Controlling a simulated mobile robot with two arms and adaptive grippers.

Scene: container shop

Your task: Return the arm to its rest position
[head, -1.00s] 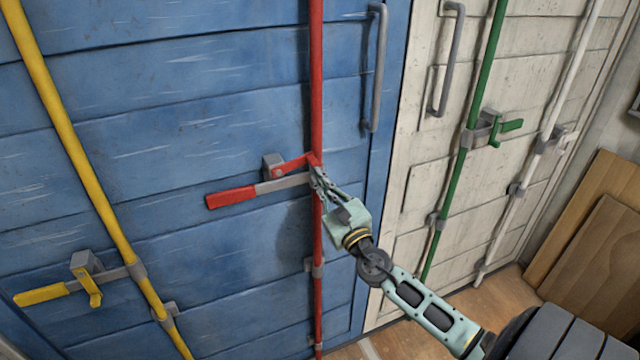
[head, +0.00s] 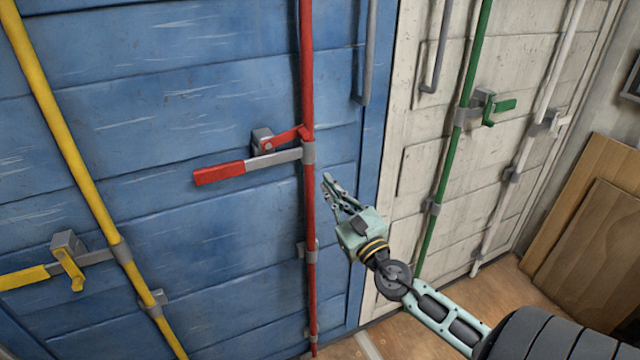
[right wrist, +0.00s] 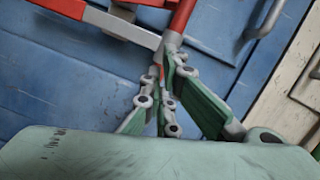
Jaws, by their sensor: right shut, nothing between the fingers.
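My right gripper (head: 333,190) is shut and empty in the head view. It is just right of the red rod (head: 309,220) on the blue container door and below the red-ended handle (head: 220,172), apart from both. In the right wrist view the gripper's green fingers (right wrist: 165,110) point toward the red rod (right wrist: 182,16) and the grey part of the handle (right wrist: 125,24). My right arm reaches in from the lower right. My left gripper is not in view.
A yellow rod (head: 72,150) with a yellow handle (head: 24,278) stands at the left. The white container door has a green rod (head: 470,85) and a white rod (head: 520,150). Wooden boards (head: 590,240) lean at the right. Brown floor shows below.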

